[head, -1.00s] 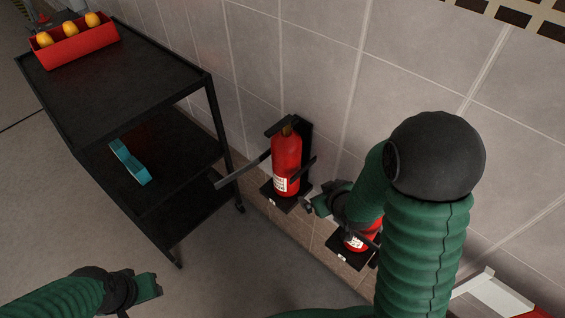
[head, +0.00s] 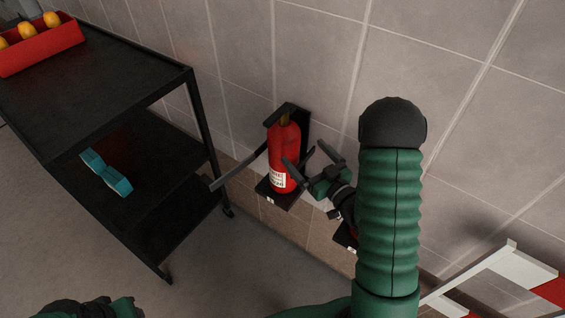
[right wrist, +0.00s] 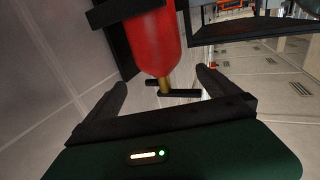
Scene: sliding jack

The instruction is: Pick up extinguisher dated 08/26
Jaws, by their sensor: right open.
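A red extinguisher (head: 284,150) with a white label stands upright on a black wall bracket (head: 279,198); the date is too small to read. My right gripper (head: 309,158) is open just right of it, with one finger near its front side. In the right wrist view the same red body (right wrist: 155,45) shows upside down ahead of the spread fingers (right wrist: 160,82), with nothing gripped. A second bracket (head: 345,238) is mostly behind my right arm, and its extinguisher is nearly all hidden. My left gripper (head: 95,308) is cut off at the bottom edge; its jaws cannot be made out.
A black shelf cart (head: 140,82) stands at the left, with a red bin (head: 42,48) of yellow items and a teal object (head: 106,174) on a lower shelf. A tiled wall is behind the extinguishers. A red and white barrier (head: 500,265) is at lower right.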

